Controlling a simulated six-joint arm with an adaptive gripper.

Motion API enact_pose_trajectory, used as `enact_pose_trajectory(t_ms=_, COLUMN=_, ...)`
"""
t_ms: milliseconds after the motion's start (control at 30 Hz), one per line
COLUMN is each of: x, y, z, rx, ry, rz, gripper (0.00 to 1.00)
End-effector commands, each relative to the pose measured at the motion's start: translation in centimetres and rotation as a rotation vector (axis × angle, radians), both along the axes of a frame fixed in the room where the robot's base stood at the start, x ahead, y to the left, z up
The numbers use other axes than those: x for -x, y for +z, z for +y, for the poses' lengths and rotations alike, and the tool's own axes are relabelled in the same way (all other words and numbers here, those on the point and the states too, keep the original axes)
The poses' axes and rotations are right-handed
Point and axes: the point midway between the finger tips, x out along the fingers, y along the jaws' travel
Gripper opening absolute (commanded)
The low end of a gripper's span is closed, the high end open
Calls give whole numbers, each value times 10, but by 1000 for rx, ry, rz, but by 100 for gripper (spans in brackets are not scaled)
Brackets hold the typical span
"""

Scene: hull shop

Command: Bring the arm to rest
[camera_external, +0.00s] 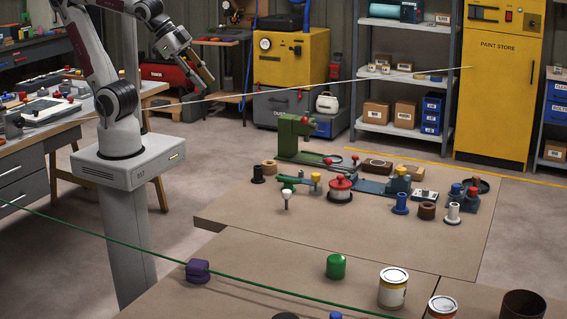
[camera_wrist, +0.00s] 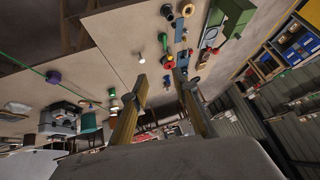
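My arm stands on its white pedestal at the left in the external view, folded upward. My gripper (camera_external: 206,76) is high above the floor, left of the yellow cabinet in the picture and clear of both bench tops. In the wrist view my gripper (camera_wrist: 163,82) shows two tan fingers spread apart with nothing held between them, so it is open and empty. The wrist view is tilted, with the bench top along its upper part.
The brown bench (camera_external: 235,214) carries a green machine (camera_external: 293,137), several spools and small parts. A purple piece (camera_external: 197,271), a green can (camera_external: 336,266) and paint tins (camera_external: 392,288) are nearer. A green line (camera_external: 120,243) and a pale line (camera_external: 330,84) cross the external view.

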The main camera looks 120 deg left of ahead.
Motion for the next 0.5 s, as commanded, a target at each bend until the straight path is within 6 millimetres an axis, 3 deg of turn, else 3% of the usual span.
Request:
enact_pose_trajectory(t_ms=200, x=48, y=-16, z=-50, rx=127, ry=-61, rz=75, gripper=28)
enact_pose_trajectory(t_ms=333, x=65, y=-21, z=-67, rx=172, ry=-88, rz=105, gripper=28)
enact_pose_trajectory(t_ms=500, x=73, y=-24, z=-75, rx=193, ry=-102, rz=120, gripper=28)
